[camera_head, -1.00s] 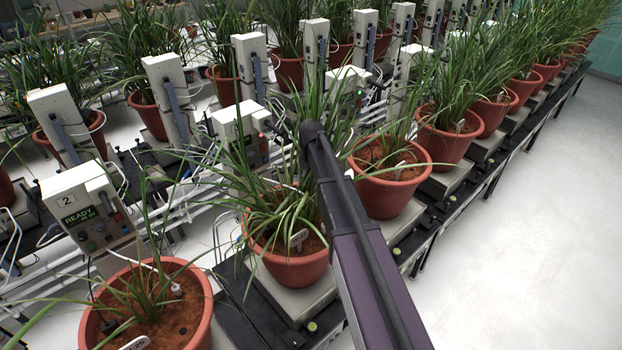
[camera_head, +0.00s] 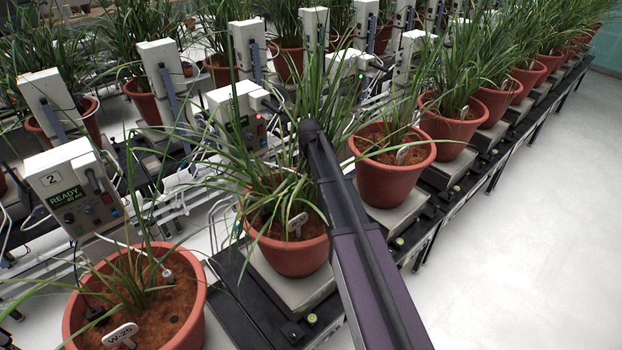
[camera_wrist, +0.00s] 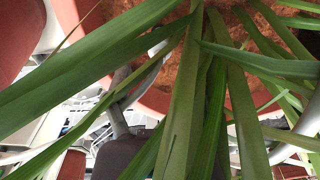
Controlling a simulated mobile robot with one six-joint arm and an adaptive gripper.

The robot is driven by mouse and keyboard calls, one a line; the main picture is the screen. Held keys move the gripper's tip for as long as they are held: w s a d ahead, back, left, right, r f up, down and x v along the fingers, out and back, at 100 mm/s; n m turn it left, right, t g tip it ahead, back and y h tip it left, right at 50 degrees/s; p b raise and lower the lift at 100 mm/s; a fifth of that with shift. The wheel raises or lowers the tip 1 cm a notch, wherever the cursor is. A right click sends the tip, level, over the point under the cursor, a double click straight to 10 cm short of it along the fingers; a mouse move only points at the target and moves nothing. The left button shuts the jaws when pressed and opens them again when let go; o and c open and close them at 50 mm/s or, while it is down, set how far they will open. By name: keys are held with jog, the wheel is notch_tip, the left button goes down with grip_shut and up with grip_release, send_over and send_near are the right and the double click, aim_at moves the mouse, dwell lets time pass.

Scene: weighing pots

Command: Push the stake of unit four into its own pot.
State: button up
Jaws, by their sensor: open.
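My arm reaches in from the lower right of the head view. Its dark end lies over the leaves between the middle pot (camera_head: 290,255) and the pot right of it (camera_head: 385,185). My gripper (camera_wrist: 210,125) is hidden there; the wrist view shows only dark and grey parts at its lower left and right, behind leaves. It looks open, and I see nothing held. White tags stand in the middle pot (camera_head: 297,222) and the right pot (camera_head: 402,154). No number four is readable, and I cannot tell which stake is unit four's. Soil (camera_wrist: 235,30) shows in the wrist view.
A controller box marked 2 (camera_head: 72,190) reads READY beside the front pot (camera_head: 190,325), whose tag reads W-25 (camera_head: 122,334). Another controller (camera_head: 240,115) stands behind the middle pot. Posts, cables and leafy pots crowd the rows. Clear floor (camera_head: 540,240) lies right.

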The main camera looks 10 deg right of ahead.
aim_at(311, 185)
jog(key=shift+f+b, duration=2.35)
jog(key=shift+f, duration=0.3)
grip_shut()
